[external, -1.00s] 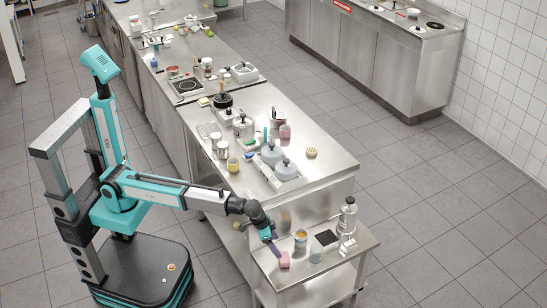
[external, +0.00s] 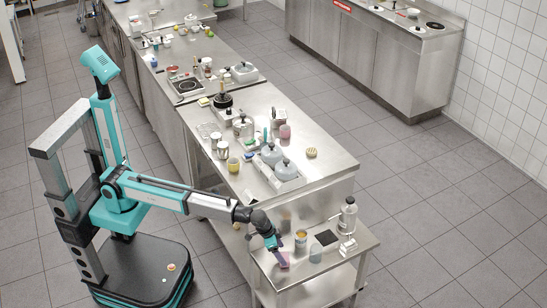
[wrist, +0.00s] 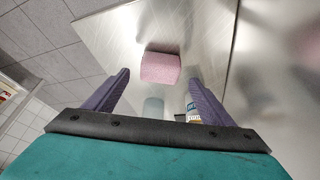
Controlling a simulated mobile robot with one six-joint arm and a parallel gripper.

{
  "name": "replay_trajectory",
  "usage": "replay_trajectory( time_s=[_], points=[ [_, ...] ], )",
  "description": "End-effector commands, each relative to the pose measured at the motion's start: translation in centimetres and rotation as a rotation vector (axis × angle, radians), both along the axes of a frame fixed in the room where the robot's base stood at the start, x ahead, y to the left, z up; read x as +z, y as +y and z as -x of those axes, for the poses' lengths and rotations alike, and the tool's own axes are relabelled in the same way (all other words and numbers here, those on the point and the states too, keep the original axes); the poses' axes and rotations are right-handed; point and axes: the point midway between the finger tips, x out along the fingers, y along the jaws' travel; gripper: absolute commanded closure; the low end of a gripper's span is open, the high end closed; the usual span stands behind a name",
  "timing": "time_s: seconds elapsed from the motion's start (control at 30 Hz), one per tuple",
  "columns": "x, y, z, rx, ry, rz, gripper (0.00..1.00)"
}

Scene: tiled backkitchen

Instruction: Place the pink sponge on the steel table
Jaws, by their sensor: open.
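The pink sponge (external: 285,262) is on the low steel table (external: 308,277) at the lower right, near its front-left edge. In the wrist view the sponge (wrist: 160,67) is a speckled pink block on the brushed steel top (wrist: 105,35). My gripper (external: 277,247) is open and points down just above the sponge, hiding part of it in the external view. In the wrist view the two purple fingers of my gripper (wrist: 160,78) stand apart on either side of it, with gaps showing. The fingers do not appear to touch the sponge.
A light blue-grey cup (external: 315,254) and an orange-topped tin (external: 300,240) stand close right of the sponge. The long cluttered counter (external: 325,160) rises behind.

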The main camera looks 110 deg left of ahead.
Motion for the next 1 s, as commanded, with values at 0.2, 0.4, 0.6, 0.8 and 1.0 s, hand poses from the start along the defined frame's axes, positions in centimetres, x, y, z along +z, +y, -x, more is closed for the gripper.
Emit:
replay_trajectory(
  time_s=[0.2,0.4,0.6,0.8,1.0],
  points=[
    [-2.5,0.3,-0.9,0.0,0.001,0.0,0.23],
    [-4.0,0.6,-1.5,0.0,0.001,0.0,0.23],
    [-4.2,0.6,-1.5,0.0,0.0,0.0,0.23],
    [-4.2,0.6,-1.5,0.0,0.0,0.0,0.23],
    [-4.2,0.6,-1.5,0.0,0.0,0.0,0.25]
  ],
)
